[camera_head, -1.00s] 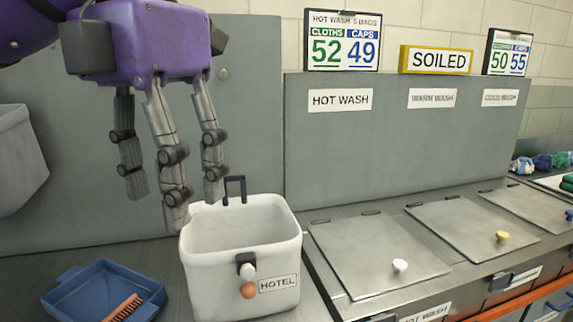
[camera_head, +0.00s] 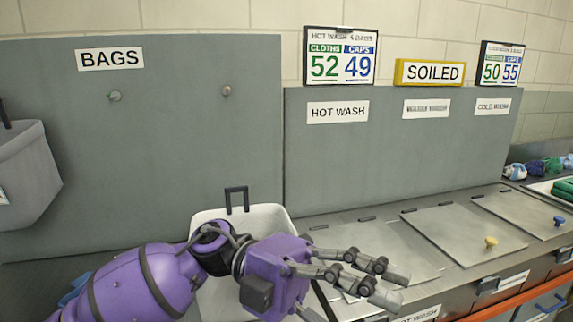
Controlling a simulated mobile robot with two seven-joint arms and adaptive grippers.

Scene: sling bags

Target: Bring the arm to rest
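My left arm comes in from the lower left, and its purple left gripper (camera_head: 352,293) is low in the middle of the head view. Its jointed grey fingers point right, spread apart, with nothing seen between them. The hand passes in front of the white bag (camera_head: 268,217), whose rim and black handle show behind it; its front is hidden. I cannot tell whether they touch. My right gripper is not in view.
A pale bag (camera_head: 28,175) hangs at the far left. The grey BAGS panel (camera_head: 170,150) has two bare pegs. Metal lids with knobs (camera_head: 465,240) cover the counter at right. Part of a blue tray (camera_head: 75,287) shows behind my arm.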

